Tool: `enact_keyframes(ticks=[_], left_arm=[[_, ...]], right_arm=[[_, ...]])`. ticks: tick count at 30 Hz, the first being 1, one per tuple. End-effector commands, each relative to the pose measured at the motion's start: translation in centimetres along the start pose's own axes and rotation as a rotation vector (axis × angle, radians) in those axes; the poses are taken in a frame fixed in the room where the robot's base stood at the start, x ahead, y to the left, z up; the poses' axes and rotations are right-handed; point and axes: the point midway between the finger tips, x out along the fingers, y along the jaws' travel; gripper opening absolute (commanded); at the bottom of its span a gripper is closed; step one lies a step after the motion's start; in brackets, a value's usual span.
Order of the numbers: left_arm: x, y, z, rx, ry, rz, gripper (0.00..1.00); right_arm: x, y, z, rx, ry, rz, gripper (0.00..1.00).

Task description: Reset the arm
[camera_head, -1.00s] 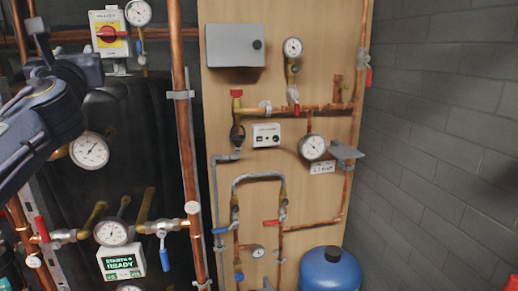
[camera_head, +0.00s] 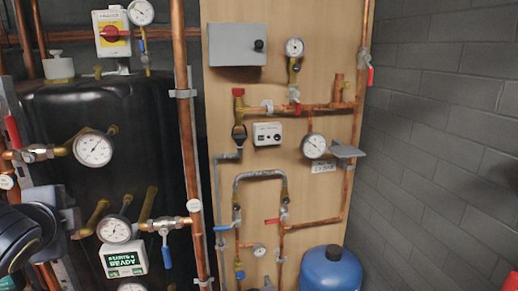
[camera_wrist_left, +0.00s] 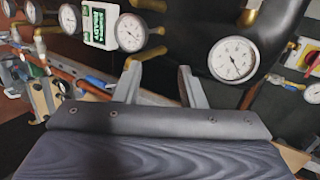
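My left arm (camera_head: 32,232) shows at the lower left edge of the head view, in front of the black tank (camera_head: 120,150); its fingertips are out of that view. In the left wrist view my left gripper (camera_wrist_left: 158,84) has its two fingers apart with nothing between them. The fingers point toward the tank and its gauges, and the white display box (camera_wrist_left: 100,27) lies beyond them to the left. My right gripper shows in neither view.
The wooden panel (camera_head: 225,110) carries copper pipes, valves, gauges and a grey box (camera_head: 233,45). A red and yellow switch (camera_head: 111,33) is above the tank. A green-lit display box (camera_head: 123,260) sits low on it. A blue vessel (camera_head: 330,270) stands at the bottom right.

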Motion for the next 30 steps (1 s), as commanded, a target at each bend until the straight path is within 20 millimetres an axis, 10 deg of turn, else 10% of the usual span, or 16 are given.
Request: enact_keyframes(ticks=[6, 12, 18, 30], left_arm=[[-3.6, 16.5, -1.8, -0.746, 0.028, 0.430, 0.37], [-7.9, 26.8, -5.0, -1.279, -0.065, 0.763, 0.37], [-10.1, 30.5, -6.9, -1.506, -0.135, 0.914, 0.37], [-10.2, 30.6, -7.0, -1.518, -0.139, 0.923, 0.37]], right_arm=[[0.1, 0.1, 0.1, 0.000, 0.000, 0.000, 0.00], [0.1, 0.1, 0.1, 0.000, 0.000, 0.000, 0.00], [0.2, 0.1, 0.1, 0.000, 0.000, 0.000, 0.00], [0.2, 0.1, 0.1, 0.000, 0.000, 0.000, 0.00]])
